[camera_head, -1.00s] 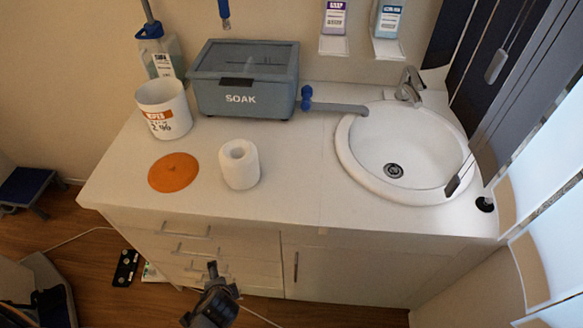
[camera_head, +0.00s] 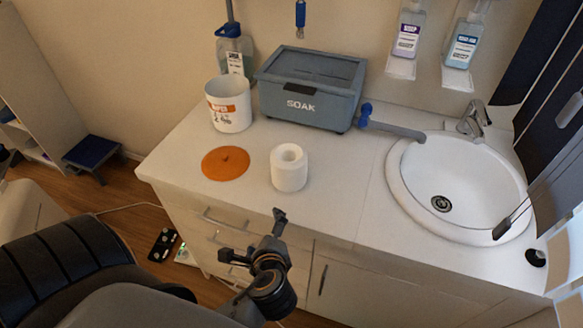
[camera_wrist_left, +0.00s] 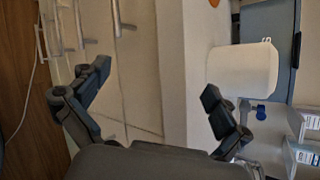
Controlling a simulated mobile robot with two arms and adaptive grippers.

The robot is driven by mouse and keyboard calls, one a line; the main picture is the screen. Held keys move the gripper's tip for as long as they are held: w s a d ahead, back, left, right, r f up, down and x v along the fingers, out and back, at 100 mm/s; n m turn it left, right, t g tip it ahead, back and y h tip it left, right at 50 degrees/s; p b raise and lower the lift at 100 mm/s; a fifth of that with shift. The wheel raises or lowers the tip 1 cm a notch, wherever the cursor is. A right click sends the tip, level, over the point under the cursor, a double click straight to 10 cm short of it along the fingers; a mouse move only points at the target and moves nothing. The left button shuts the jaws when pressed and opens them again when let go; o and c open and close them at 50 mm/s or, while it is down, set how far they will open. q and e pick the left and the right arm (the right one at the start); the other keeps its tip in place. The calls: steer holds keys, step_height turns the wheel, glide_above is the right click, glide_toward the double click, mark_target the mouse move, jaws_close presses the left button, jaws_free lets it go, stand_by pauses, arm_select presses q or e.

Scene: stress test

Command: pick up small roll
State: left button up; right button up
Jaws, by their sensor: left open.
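The small roll (camera_head: 289,168) is a white paper roll standing upright on the counter, its core hole facing up. In the left wrist view the roll (camera_wrist_left: 242,70) is at the upper right, just beyond one fingertip. My left gripper (camera_head: 262,236) is in front of the counter's front edge, nearer to me than the roll and apart from it. In the left wrist view my left gripper (camera_wrist_left: 153,84) has its fingers spread wide with nothing between them. My right gripper does not show.
An orange lid (camera_head: 225,164) lies left of the roll. Behind are a white bucket (camera_head: 229,107) and a grey SOAK box (camera_head: 310,88). A sink (camera_head: 458,190) is at the right, with a blue-ended grey bar (camera_head: 392,129) beside it. Drawers (camera_head: 215,238) front the counter.

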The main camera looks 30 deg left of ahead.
mark_target(288, 176)
arm_select(q)
steer(key=w+d+r+m+t, duration=0.1)
steer(key=r+m+t, duration=0.1)
steer(key=m, duration=0.2)
steer(key=w+d+r+m+t+y, duration=0.1)
steer(key=w+r+m+t, duration=0.1)
steer(key=r+m, duration=0.1)
steer(key=w+d+r+m+t, duration=0.1)
steer(key=w+r+m+t, duration=0.1)
steer(key=m, duration=0.3)
steer(key=shift+w+d+r+m+t+y, duration=0.2)
steer(key=shift+m+t+y, duration=0.1)
steer(key=shift+y, duration=0.1)
steer(key=p+x, duration=0.1)
steer(key=x, duration=0.7)
steer(key=shift+a+p, duration=0.15)
steer(key=shift+p, duration=0.15)
steer(key=p+x, duration=0.1)
steer(key=x, duration=0.3)
steer(key=shift+w+f, duration=0.1)
steer(key=shift+w, duration=0.2)
steer(key=shift+w+a, duration=0.2)
steer(key=shift+w, duration=0.05)
steer(key=shift+c, duration=0.4)
steer(key=c, duration=1.1)
